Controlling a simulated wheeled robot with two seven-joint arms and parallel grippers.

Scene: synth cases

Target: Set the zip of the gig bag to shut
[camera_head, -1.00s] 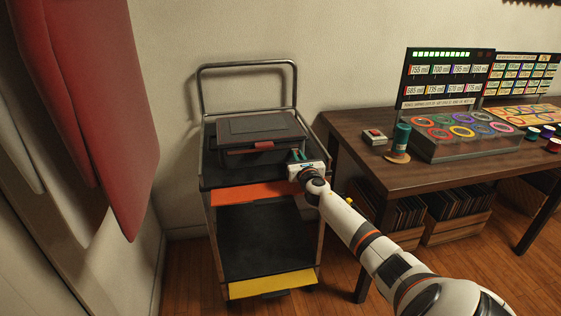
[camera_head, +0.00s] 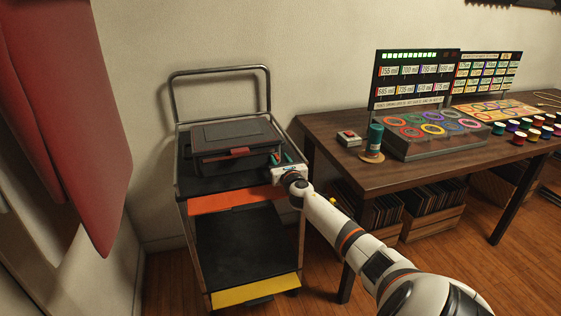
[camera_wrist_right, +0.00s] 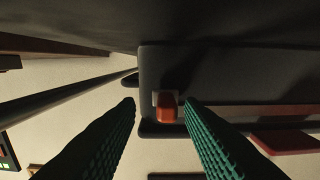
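The gig bag shows as a dark grey case (camera_head: 232,134) lying closed-looking on the cart's top shelf, with a red handle or label (camera_head: 240,152) on its front. In the right wrist view, the case (camera_wrist_right: 240,80) fills the upper right, and a small orange-red pull (camera_wrist_right: 167,112), likely the zip's, sits at its near corner. My right gripper (camera_head: 277,158) is at the case's front right corner. Its green fingers (camera_wrist_right: 160,104) are apart, with the pull seen between their tips; I cannot tell whether they touch it. My left gripper is out of view.
The black cart (camera_head: 205,185) has an orange strip, a yellow strip and a raised handle (camera_head: 220,72) behind. A red hanging thing (camera_head: 75,120) is at left.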

